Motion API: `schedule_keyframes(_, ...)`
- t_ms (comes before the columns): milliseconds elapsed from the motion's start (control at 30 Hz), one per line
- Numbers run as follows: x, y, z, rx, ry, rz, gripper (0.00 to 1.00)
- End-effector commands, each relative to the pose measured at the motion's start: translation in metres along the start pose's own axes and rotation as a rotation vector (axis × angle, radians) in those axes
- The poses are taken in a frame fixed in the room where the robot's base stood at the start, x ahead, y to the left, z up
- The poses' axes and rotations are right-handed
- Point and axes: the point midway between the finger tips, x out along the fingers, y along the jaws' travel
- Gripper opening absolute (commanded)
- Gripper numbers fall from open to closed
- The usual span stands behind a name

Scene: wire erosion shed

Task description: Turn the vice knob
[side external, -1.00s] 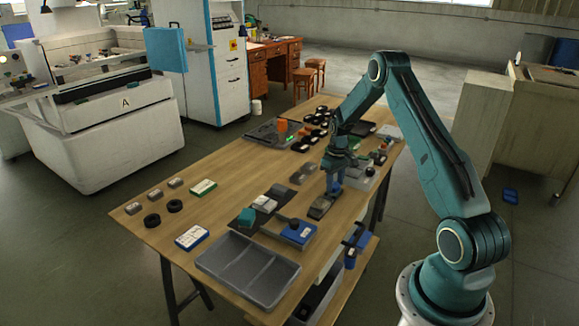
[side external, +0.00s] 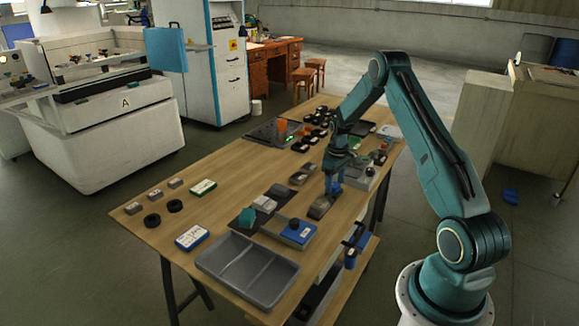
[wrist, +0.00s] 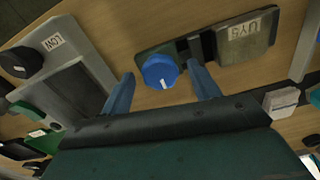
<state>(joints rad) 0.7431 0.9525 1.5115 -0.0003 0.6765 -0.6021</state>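The vice knob (wrist: 160,71) is blue and faceted, with a white pointer line on its face, and shows in the wrist view. It sits on the dark vice base (wrist: 165,48), beside a grey jaw block (wrist: 244,40) with a pale label. My gripper (wrist: 160,78) is open, its two blue fingers on either side of the knob, with a visible gap at each side. In the side external view my gripper (side external: 333,187) points down over the vice (side external: 319,208). There the fingers hide the knob.
A grey divided tray (side external: 247,268) lies at the table's near edge. In the wrist view a unit labelled LOW (wrist: 53,42) is at the left. Bare wood (side external: 222,214) lies left of the vice.

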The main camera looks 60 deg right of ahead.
Motion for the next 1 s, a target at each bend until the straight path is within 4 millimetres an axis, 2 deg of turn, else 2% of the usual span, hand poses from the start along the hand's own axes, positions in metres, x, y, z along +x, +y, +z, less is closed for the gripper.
schedule_keyframes(267, -0.001, 0.000, 0.000, 0.001, 0.000, 0.000, 0.61)
schedule_keyframes(467, -0.013, 0.000, 0.000, 0.001, 0.001, 0.001, 0.61)
schedule_keyframes(667, -0.038, 0.000, 0.000, 0.001, 0.002, 0.001, 0.61)
schedule_keyframes(1000, -0.096, 0.000, 0.000, 0.001, 0.002, 0.002, 0.61)
